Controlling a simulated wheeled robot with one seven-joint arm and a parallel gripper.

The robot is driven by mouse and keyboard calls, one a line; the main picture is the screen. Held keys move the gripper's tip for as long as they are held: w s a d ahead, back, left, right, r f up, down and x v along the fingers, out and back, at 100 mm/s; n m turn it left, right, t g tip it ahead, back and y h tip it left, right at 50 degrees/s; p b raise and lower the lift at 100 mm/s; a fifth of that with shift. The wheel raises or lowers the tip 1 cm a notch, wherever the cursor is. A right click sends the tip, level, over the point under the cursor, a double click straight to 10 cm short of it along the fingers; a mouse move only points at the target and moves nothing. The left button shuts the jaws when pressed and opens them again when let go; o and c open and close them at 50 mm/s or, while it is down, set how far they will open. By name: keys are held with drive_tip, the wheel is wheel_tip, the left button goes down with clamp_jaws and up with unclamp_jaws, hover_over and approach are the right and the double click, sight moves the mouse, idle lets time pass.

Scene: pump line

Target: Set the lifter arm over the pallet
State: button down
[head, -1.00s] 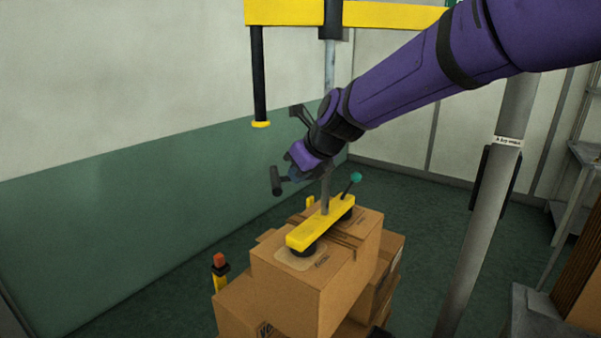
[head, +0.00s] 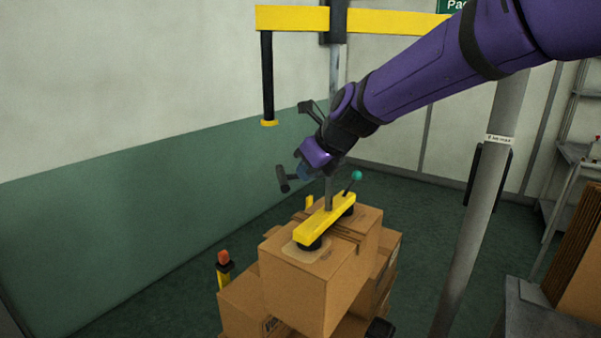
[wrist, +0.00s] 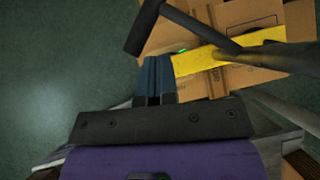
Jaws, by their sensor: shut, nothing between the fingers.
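The lifter arm is a yellow boom (head: 290,18) high up, with a grey vertical rod (head: 334,75) hanging from it. At the rod's lower end, a yellow suction bar (head: 322,220) with black cups sits at the top of a box stack (head: 310,285). The pallet cannot be made out. A black T-shaped handle (head: 283,179) projects left near the rod; it also shows in the wrist view (wrist: 150,28). My gripper (head: 304,172) is beside this handle and above the suction bar. Its blue fingers (wrist: 156,65) are shut with nothing between them, below the handle in the wrist view.
A black post (head: 267,80) with a yellow foot hangs from the boom's left end. A teal-knobbed lever (head: 356,176) rises from the suction bar. A grey column (head: 475,220) and shelving (head: 570,150) stand at right.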

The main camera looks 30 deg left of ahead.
drive_tip(key=s+d+r, duration=0.3)
drive_tip(key=s+r, duration=0.1)
drive_tip(key=r, duration=0.3)
drive_tip(key=shift+s+d, duration=0.3)
drive_tip(key=d+r+n+t+h, duration=0.1)
drive_tip(key=d+r+n, duration=0.15)
drive_tip(key=d, duration=0.85)
drive_tip(key=s+d+r+n+t+h, duration=0.1)
drive_tip(key=d+n, duration=0.3)
drive_tip(key=d, duration=0.7)
drive_tip(key=d+r+n+t+h, duration=0.15)
drive_tip(key=d+n, duration=0.25)
drive_tip(key=d, duration=0.7)
drive_tip(key=s+d+f+n+h, duration=0.2)
drive_tip(key=s+d+n, duration=0.3)
drive_tip(key=s+d, duration=0.3)
drive_tip(key=s+d+f+n+h, duration=0.2)
drive_tip(key=s+d+f+n, duration=0.3)
drive_tip(key=s+d, duration=0.4)
drive_tip(key=d, duration=0.4)
drive_tip(key=shift+s+d+n, duration=0.2)
drive_tip(key=shift+n, duration=0.15)
